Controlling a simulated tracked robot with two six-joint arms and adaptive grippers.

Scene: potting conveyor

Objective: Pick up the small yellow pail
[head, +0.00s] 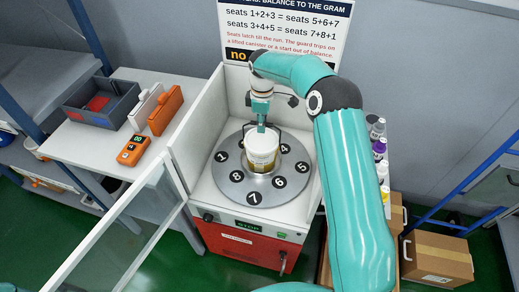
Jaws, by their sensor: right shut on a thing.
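A small pail (262,158), whitish above with a yellow-brown band lower down, is upright over the middle of the round grey numbered plate (222,178). A thin dark handle seems to arch over it. My right gripper (261,128) points down from above and is shut at the top of the pail. I cannot tell whether it grips the handle or the rim, nor whether the pail's base touches the plate. My left gripper is not in view.
White walls (204,110) enclose the plate at the back and sides. A clear lid frame (115,235) stands open at left. A side table holds a grey bin (100,112), an orange device (132,151) and an orange case (165,110). Bottles (380,148) stand at right.

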